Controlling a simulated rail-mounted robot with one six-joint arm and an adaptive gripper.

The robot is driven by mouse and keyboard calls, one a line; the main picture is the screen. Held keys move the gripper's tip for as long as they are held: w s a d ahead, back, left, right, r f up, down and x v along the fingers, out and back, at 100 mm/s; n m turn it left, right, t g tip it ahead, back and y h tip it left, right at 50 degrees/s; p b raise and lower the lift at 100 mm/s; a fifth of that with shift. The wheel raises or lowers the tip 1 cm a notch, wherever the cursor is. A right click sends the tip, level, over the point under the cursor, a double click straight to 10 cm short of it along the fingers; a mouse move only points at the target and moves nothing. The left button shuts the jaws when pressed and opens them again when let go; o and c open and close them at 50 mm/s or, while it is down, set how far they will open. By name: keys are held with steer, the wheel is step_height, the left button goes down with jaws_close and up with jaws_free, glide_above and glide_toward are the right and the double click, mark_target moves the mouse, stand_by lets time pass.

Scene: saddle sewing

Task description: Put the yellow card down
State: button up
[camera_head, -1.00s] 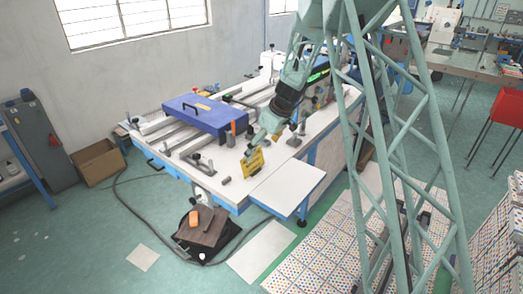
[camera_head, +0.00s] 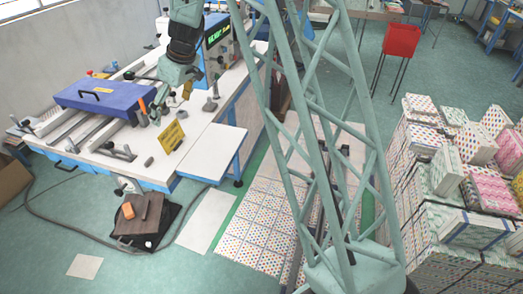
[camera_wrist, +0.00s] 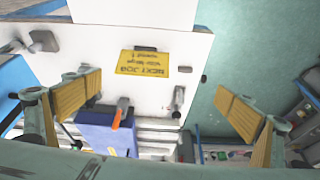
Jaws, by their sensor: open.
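The yellow card (camera_head: 172,136) rests on the white machine table (camera_head: 198,118) near its front right edge, and looks propped up at a tilt. In the wrist view the yellow card (camera_wrist: 150,66) shows dark printed text, upside down, with nothing touching it. My gripper (camera_head: 176,92) is above and behind the card, apart from it. In the wrist view my gripper (camera_wrist: 162,105) has its yellow-padded fingers spread wide and nothing between them.
A blue box-like cover (camera_head: 102,95) with a handle lies on the table left of the card. An orange-topped tool (camera_head: 142,106) and small metal clamps stand near it. A lower white side table (camera_head: 212,153) is right of the card. Patterned boxes (camera_head: 450,170) are stacked at far right.

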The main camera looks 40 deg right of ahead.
steer(key=s+a+r+m+h, duration=0.1)
steer(key=s+a+r+m, duration=0.1)
steer(key=s+r, duration=1.1)
steer(key=s+a+r+m, duration=0.1)
steer(key=s+a+r, duration=0.1)
steer(key=s+r, duration=1.1)
steer(key=s+d+f+m+h, duration=0.1)
steer(key=s+m, duration=0.1)
steer(key=s, duration=1.4)
steer(key=s+d+f+m, duration=0.1)
steer(key=s+d, duration=0.1)
steer(key=s, duration=1.5)
steer(key=shift+m+h, duration=0.4)
steer(key=shift+s, duration=0.1)
steer(key=shift+d+r, duration=0.1)
steer(key=shift+d, duration=0.2)
